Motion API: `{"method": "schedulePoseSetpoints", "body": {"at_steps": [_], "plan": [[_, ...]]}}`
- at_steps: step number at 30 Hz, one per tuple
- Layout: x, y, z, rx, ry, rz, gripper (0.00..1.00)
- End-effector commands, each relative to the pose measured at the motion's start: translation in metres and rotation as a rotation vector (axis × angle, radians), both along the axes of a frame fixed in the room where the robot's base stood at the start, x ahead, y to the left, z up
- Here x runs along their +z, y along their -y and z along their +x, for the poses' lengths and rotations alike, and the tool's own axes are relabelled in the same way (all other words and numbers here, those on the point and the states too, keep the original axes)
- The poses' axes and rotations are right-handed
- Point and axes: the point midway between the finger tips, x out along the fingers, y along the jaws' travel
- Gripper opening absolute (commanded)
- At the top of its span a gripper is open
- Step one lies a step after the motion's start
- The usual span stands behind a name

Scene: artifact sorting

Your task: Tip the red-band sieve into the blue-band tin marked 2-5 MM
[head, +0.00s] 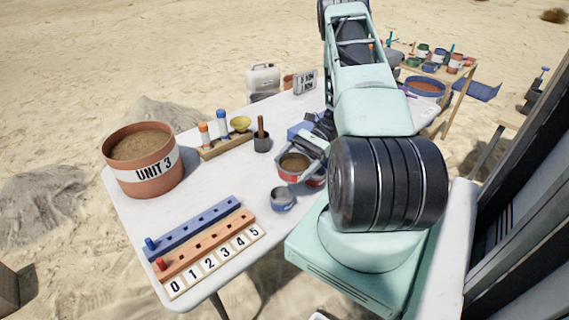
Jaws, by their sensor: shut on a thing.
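The red-band sieve (292,176) is a round grey vessel with brown material inside, near the table's right side. My gripper (313,156) is shut on its right rim side. The sieve looks roughly level; whether it is clear of the table I cannot tell. A small grey tin with a blue band (283,201) stands just in front of and below the sieve. Its marking is not readable. Part of another red-banded thing (316,182) shows to the right of the sieve, mostly hidden by the sieve and my arm.
A terracotta UNIT 3 pot (142,178) of soil stands at the left. A blue and orange peg board (204,242) numbered 0 to 5 lies in front. A wooden rack (228,144) with bottles and a yellow bowl, and a dark mortar (262,143), stand behind. The table's middle is clear.

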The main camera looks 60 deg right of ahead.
Motion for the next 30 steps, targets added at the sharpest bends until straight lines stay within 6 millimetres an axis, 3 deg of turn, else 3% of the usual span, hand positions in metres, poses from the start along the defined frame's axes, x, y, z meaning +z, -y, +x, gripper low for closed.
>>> {"method": "schedulePoseSetpoints", "body": {"at_steps": [11, 13, 29, 30], "plan": [[-0.031, -0.001, 0.001, 0.000, 0.001, 0.001, 0.62], [-0.018, -0.002, 0.002, 0.002, -0.010, -0.049, 0.62], [-0.003, -0.006, 0.002, 0.004, -0.103, -0.453, 0.62], [-0.009, -0.004, 0.001, 0.000, -0.102, -0.446, 0.62]]}}
